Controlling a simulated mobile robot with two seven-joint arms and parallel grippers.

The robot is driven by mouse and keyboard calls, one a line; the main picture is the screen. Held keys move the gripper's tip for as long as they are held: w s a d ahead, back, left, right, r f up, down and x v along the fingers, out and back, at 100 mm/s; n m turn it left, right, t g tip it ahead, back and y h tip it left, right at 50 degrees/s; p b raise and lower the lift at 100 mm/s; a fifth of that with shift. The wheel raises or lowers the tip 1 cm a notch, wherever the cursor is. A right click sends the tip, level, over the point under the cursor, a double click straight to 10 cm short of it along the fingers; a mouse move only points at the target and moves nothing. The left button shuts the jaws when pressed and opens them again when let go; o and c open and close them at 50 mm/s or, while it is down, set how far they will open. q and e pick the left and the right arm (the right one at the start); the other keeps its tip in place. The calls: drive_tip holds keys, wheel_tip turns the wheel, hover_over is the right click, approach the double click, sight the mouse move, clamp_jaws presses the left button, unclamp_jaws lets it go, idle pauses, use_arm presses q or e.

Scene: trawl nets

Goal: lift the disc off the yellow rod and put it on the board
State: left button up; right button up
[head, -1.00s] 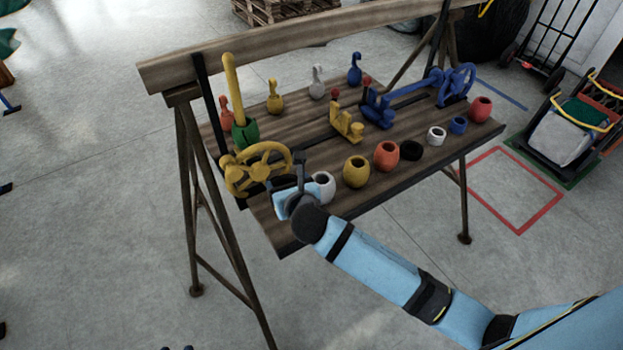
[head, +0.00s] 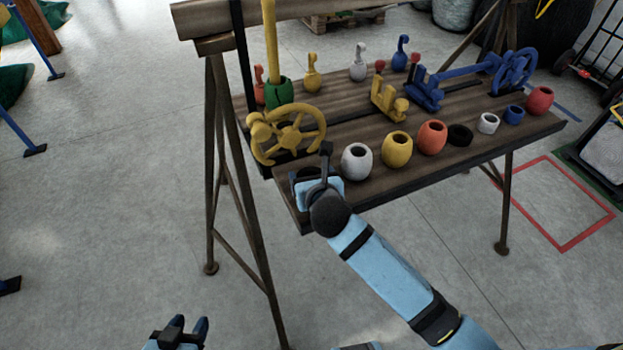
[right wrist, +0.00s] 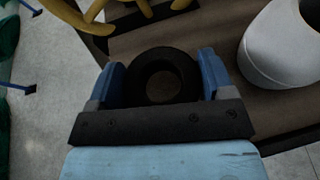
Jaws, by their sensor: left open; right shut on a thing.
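A black disc with a round hole (right wrist: 160,78) sits between the blue fingers of my right gripper (right wrist: 163,84), which is shut on it. In the head view my right gripper (head: 318,178) is at the front left corner of the wooden board (head: 385,178), and the disc is mostly hidden there. I cannot tell whether the disc touches the board. The upright yellow rod (head: 270,40) stands at the board's back left, with a green barrel-shaped piece (head: 278,92) around its foot. My left gripper (head: 186,331) is open and empty at the bottom left, over the floor.
A yellow handwheel (head: 290,133) is just behind my right gripper. A white barrel (head: 357,162) stands close to its right. Yellow and orange barrels and another black ring (head: 460,135) continue the row. A trestle leg (head: 240,190) stands left of the board.

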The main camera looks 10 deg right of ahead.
drive_tip(key=o, duration=1)
drive_tip(key=p+v, duration=0.2)
drive_tip(key=v, duration=1.1)
drive_tip(key=shift+s+r+p, duration=0.15)
drive_tip(key=shift+s+p, duration=0.15)
drive_tip(key=shift+p, duration=0.1)
